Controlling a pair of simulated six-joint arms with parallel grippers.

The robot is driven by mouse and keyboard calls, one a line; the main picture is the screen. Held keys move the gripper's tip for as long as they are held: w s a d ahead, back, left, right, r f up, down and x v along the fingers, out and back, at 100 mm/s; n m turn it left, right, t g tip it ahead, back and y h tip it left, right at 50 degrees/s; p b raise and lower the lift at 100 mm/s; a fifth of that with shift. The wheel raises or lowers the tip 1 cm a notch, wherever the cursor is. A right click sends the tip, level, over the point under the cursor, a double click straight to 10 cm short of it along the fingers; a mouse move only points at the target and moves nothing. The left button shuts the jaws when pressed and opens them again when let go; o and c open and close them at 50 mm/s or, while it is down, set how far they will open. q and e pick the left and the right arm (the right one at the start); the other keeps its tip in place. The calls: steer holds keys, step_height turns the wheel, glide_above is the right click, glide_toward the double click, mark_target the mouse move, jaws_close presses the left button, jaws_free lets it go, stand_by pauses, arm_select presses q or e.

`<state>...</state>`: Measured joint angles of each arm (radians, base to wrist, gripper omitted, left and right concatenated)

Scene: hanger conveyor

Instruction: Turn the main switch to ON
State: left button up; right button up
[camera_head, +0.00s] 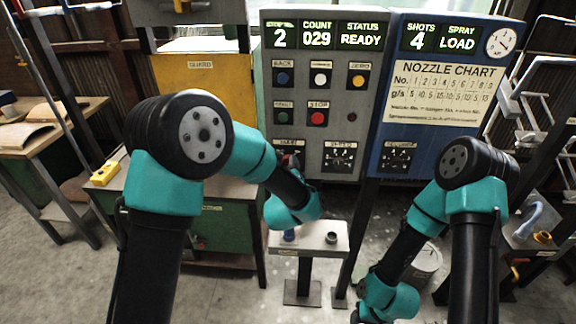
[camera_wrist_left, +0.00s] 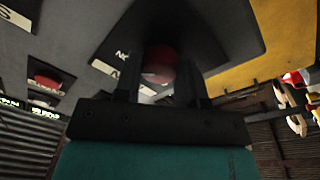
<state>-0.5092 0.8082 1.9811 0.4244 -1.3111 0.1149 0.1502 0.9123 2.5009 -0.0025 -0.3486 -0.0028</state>
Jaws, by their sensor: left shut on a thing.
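The main switch shows in the left wrist view as a red knob (camera_wrist_left: 160,62) on a dark plate, with a partly readable label beside it. My left gripper (camera_wrist_left: 158,80) is shut on this knob, one dark finger on each side. In the head view the left gripper (camera_head: 290,163) is at the lower left of the grey control panel (camera_head: 340,95), below the stop button, and my arm hides most of the switch there. The knob's exact turn angle cannot be told. My right arm hangs low at the right, and its gripper is not in view.
The grey panel has several buttons, including a red stop button (camera_head: 318,118), and a dial (camera_head: 339,158) to the right of the switch. A blue panel (camera_head: 395,140) adjoins it. A small pedestal table (camera_head: 310,228) stands below. A yellow guard (camera_head: 215,85) is at the left.

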stand_by(0.3)
arm_select(q)
steer(key=o, duration=0.9)
steer(key=shift+s, duration=0.1)
steer(key=s, duration=0.5)
steer(key=s+a+f, duration=0.1)
steer(key=s, duration=1.1)
steer(key=shift+s+a+f, duration=0.1)
steer(key=shift+a+f, duration=0.05)
steer(key=shift+f, duration=0.15)
